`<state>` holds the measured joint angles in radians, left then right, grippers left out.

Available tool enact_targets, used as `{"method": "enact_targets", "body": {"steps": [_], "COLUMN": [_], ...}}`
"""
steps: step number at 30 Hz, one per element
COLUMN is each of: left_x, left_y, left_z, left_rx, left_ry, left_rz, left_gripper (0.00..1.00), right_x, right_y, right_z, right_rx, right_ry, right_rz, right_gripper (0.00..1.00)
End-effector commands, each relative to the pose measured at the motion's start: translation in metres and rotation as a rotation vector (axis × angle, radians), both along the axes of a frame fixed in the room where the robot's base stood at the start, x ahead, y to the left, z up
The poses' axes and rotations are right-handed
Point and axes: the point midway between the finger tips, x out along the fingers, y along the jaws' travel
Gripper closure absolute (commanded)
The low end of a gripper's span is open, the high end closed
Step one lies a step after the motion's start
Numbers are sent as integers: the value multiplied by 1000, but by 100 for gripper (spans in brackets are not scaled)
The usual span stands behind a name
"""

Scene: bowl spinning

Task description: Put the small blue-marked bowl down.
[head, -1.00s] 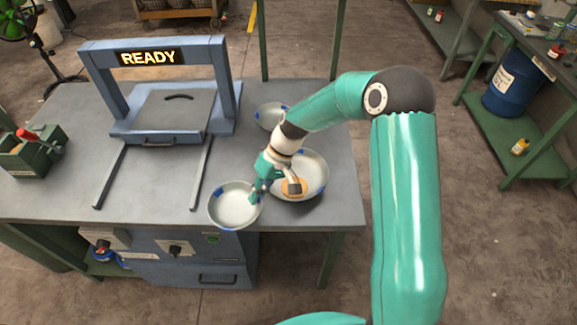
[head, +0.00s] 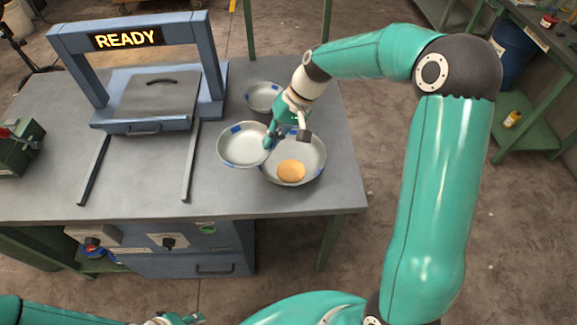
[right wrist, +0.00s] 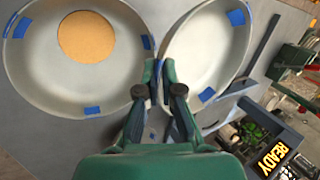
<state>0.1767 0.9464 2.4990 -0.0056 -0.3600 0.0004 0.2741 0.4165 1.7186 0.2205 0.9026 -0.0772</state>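My right gripper (head: 272,138) is shut on the right rim of a pale bowl with blue marks (head: 240,147). Its rim overlaps the left edge of the larger bowl (head: 312,160) in the head view; whether they touch or how high it is held, I cannot tell. The larger bowl also has blue marks and holds a flat orange disc (head: 291,171). In the right wrist view, the fingers (right wrist: 160,72) close at the rim of the held bowl (right wrist: 208,48), beside the larger bowl (right wrist: 40,75). My left gripper (head: 178,319) barely shows at the bottom edge.
A third blue-marked bowl (head: 262,96) stands behind on the grey table (head: 235,198). The blue press frame (head: 212,60) with its READY sign and two rails is at left. A green box (head: 15,150) is at the far left. The table's front strip is clear.

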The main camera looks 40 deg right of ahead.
Motion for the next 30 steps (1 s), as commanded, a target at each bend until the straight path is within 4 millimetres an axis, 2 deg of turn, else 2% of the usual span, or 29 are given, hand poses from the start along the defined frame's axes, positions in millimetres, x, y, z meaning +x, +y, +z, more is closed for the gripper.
{"method": "enact_targets", "body": {"steps": [1, 6, 10, 14, 17, 19, 30], "left_x": [0, 0, 0, 0, 0, 0, 0], "left_y": [0, 0, 0, 0, 0, 0, 0], "left_z": [-18, -42, -52, -56, -57, -58, -68], "left_rx": [0, 0, 0, 0, 0, 0, 0], "left_ry": [0, 0, 0, 0, 0, 0, 0], "left_rz": [0, 0, 0, 0, 0, 0, 0], "left_gripper": [60, 60, 60, 60, 60, 60, 60], "right_x": [-2, -22, -39, -49, -50, -51, -51], "right_y": [-18, -59, -78, -87, -88, -88, -88], "right_z": [11, 62, 88, 96, 86, 71, -26], "right_rx": [-8, -3, 13, 26, 28, 28, 28], "right_ry": [-10, -9, -8, -3, 2, 4, 5], "right_rz": [-96, -400, -566, -647, -665, -665, -664], "right_gripper": [100, 100, 100, 100, 100, 100, 100]}}
